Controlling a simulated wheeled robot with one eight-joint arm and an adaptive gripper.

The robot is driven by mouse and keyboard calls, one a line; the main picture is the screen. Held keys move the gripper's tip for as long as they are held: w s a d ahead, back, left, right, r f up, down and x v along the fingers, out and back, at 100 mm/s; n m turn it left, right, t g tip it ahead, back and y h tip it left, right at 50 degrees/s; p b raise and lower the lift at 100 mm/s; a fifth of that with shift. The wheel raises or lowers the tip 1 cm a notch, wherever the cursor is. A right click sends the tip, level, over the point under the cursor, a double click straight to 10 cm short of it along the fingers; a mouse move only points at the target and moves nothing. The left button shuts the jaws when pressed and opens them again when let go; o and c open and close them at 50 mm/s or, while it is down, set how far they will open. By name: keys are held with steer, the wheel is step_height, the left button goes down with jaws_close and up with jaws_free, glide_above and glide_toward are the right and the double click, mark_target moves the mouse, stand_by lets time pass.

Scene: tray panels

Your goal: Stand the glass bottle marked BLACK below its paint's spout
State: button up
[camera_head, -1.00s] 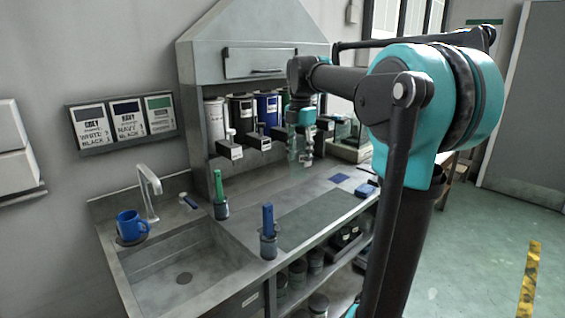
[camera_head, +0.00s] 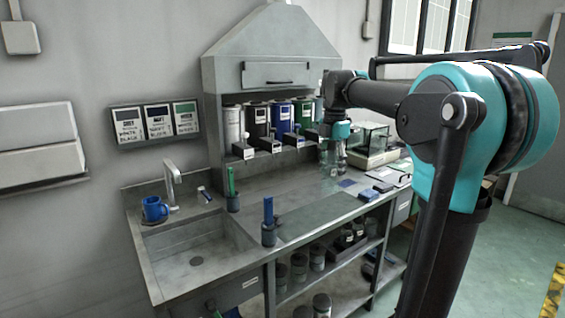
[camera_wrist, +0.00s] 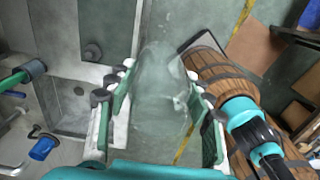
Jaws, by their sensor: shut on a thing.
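My gripper (camera_head: 334,158) is shut on a clear glass bottle (camera_wrist: 160,95), which fills the space between its fingers in the wrist view. In the head view the bottle (camera_head: 328,160) is faint, held over the counter to the right of the spouts. I cannot read any marking on it. The black paint can (camera_head: 257,121) stands in the hood's row of cans, with its dark spout block (camera_head: 270,145) jutting out below it. The bottle is apart from that spout. The counter below the black spout looks bare.
White (camera_head: 231,124), blue (camera_head: 281,117) and green (camera_head: 303,113) cans stand beside the black one. A sink (camera_head: 200,258) with a blue mug (camera_head: 154,209) is at left. Holders with a green brush (camera_head: 231,181) and a blue brush (camera_head: 268,211) stand on the counter. A scale (camera_head: 370,146) is at right.

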steer(key=w+d+f+m, duration=0.1)
steer(key=d+f+m, duration=0.1)
steer(key=f+m, duration=0.6)
steer(key=w+d+f+m, duration=0.1)
steer(key=f+m, duration=0.7)
steer(key=f, duration=1.1)
steer(key=w+d+f+m, duration=0.1)
steer(key=d+f+m, duration=0.2)
steer(key=f+m, duration=0.6)
step_height(320, 180, down, 5)
steer(key=shift+w+d+r, duration=0.2)
steer(key=shift+w+d, duration=0.15)
steer(key=shift+d, duration=0.05)
